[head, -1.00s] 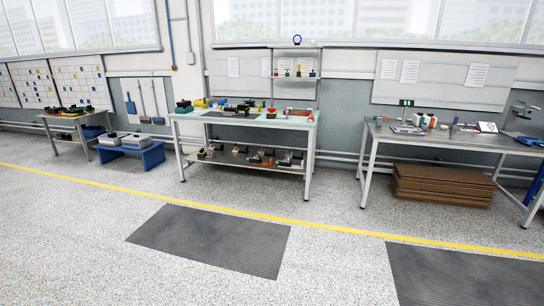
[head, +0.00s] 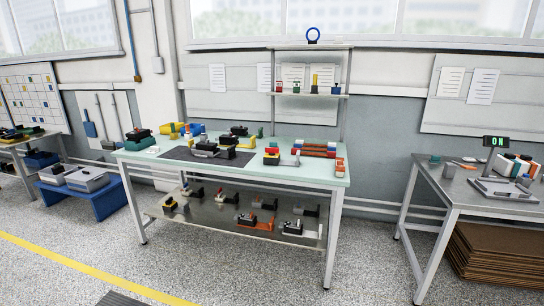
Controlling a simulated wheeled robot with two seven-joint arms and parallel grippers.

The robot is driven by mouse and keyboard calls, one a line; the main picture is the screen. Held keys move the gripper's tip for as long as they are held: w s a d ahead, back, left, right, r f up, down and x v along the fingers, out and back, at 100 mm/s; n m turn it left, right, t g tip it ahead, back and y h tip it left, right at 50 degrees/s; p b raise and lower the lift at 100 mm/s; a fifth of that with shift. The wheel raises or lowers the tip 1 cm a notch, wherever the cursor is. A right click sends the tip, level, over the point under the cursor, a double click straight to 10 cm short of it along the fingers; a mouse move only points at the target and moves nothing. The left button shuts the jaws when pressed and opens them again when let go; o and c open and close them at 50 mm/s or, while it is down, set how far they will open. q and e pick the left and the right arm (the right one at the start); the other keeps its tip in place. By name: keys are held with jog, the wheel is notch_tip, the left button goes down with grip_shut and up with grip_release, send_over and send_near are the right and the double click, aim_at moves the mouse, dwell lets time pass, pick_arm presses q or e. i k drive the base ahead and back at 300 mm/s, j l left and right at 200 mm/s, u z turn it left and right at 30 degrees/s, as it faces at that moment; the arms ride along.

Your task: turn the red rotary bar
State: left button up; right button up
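Neither of my grippers shows in the head view. The workbench (head: 325,172) with the pale green top stands in the middle, some distance ahead. Several small black, yellow, grey and red devices sit on it, some on a dark mat (head: 176,153). A small device with red and yellow parts (head: 271,156) sits right of the mat. Long red-orange pieces (head: 318,149) lie at the right of the top. From here the things are too small to tell which one is the red rotary bar.
The bench's lower shelf (head: 225,223) holds more small devices. A rack shelf (head: 318,95) rises behind. A metal table (head: 480,197) with a lit "ON" display (head: 495,141) stands right, brown sheets (head: 495,255) below. A blue stand (head: 85,201) is left. Floor in front is clear.

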aim_at(271, 151)
jog(key=i+z, duration=0.1)
jog(key=i, duration=0.4)
jog(key=i+j, duration=0.15)
jog(key=i, duration=0.4)
jog(key=i+j+z, duration=0.15)
jog(key=i, duration=0.35)
jog(key=i+j+z, duration=0.1)
jog(key=i, duration=0.45)
jog(key=i+j, duration=0.25)
jog(key=i, duration=0.25)
jog(key=i+j+z, duration=0.15)
jog(key=i, duration=0.35)
